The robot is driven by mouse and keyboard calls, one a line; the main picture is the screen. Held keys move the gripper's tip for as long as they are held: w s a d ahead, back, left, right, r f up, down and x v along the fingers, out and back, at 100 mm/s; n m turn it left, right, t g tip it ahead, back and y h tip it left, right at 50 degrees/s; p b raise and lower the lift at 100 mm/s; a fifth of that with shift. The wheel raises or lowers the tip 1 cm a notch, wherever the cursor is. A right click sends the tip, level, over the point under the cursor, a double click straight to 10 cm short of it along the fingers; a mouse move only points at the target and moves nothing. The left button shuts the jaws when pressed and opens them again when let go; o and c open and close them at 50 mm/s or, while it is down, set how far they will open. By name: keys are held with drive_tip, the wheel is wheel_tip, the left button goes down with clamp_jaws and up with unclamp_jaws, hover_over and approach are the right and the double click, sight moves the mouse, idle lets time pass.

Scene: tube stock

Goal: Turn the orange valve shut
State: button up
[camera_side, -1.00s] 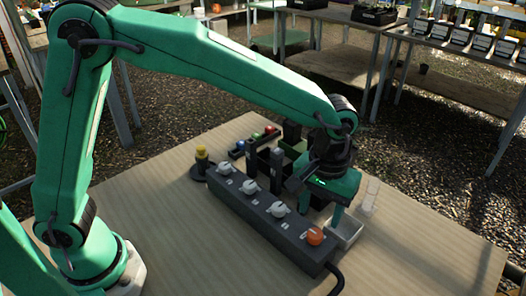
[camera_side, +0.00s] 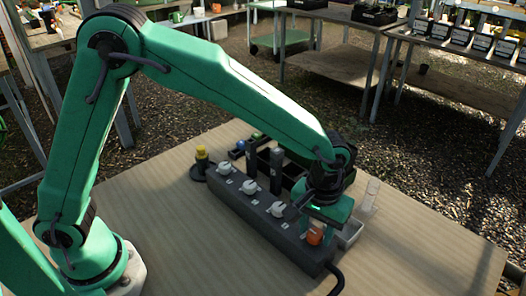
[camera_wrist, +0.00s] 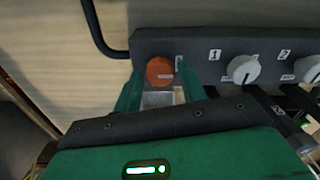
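The orange valve (camera_side: 316,237) is a round knob at the near right end of a long dark grey block (camera_side: 238,208). In the wrist view the orange valve (camera_wrist: 160,71) shows from above, and which way it is turned is hard to tell. My gripper (camera_side: 316,228) is down over that end of the block and partly hides the valve. In the wrist view my gripper (camera_wrist: 158,84) is open, with one green finger to each side of the knob. I cannot tell whether either finger touches it.
Several white knobs, one of them here (camera_side: 278,209), line the same block. A pale tray (camera_side: 350,233) and clear tubes (camera_side: 370,194) stand right of my gripper. A yellow-topped object (camera_side: 201,160) and dark holders (camera_side: 264,160) stand behind. A black cable leaves the block's near end. The front tabletop is clear.

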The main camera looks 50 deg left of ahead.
drive_tip(key=c, duration=0.6)
drive_tip(key=shift+c, duration=0.2)
drive_tip(key=shift+m, duration=0.5)
drive_tip(key=m, duration=0.2)
drive_tip(key=shift+m, duration=0.4)
drive_tip(key=m, duration=0.9)
drive_tip(key=shift+r, duration=0.1)
drive_tip(key=m, duration=0.5)
